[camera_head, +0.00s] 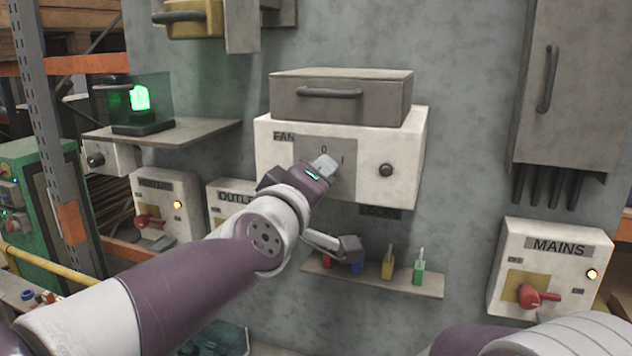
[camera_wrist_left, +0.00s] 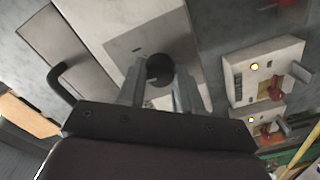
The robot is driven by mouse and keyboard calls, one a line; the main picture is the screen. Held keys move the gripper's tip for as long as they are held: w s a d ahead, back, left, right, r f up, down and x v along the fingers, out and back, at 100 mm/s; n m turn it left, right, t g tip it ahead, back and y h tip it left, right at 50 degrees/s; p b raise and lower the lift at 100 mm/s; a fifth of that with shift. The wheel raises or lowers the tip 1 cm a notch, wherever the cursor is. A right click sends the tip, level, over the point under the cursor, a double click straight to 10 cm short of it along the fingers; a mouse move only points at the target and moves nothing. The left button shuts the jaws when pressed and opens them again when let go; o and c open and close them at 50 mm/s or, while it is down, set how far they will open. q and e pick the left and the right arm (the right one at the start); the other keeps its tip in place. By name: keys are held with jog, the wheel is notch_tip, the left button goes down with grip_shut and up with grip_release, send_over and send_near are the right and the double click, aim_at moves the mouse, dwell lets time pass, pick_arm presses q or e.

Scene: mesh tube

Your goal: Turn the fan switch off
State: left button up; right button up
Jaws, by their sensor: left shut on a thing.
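The fan box (camera_head: 270,150) is a white box on the grey wall, labelled FAN, with a grey switch plate (camera_head: 345,185) marked 0 at the top and I to the right. My left gripper (camera_head: 325,163) is in front of this plate, its fingers at the switch. In the left wrist view, the dark round fan switch (camera_wrist_left: 160,67) sits between the two fingertips of my left gripper (camera_wrist_left: 160,84), which is shut on it. In the head view the gripper hides the switch, so its pointer direction cannot be told. My right gripper is not in view.
A MAINS box (camera_head: 515,255) with a red handle stands right. A small shelf (camera_head: 415,286) with coloured items is below. A green lamp (camera_head: 140,97) glows left.

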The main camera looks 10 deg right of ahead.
pick_arm(q)
jog(key=shift+r+n, duration=0.1)
jog(key=shift+n, duration=0.4)
jog(key=o, duration=1)
jog(key=shift+o, duration=0.2)
jog(key=v, duration=1.2)
jog(key=shift+s+a, duration=0.2)
jog(key=shift+s, duration=0.05)
